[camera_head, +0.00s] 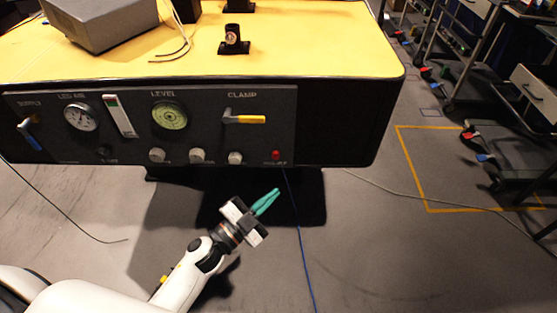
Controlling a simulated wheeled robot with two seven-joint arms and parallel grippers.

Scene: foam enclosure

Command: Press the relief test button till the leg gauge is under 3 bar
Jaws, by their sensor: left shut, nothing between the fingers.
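The leg gauge (81,117) is a round white-faced dial on the left of the dark panel, under a label that looks like "LEG AIR". Its reading is too small to make out. A small red button (276,155), likely the relief test button, sits at the lower right of the panel. The print beside it is not readable. My left gripper (274,194) has green fingers, shut and empty. It shows below the red button, apart from it, pointing up and slightly right. My right gripper is not in view.
The panel (322,128) also bears a green level gauge (170,116), a yellow clamp lever (245,119), a blue supply lever (30,135) and several pale knobs. A yellow table top (330,40) extends above. Cables lie on the floor. Wheeled carts stand at right.

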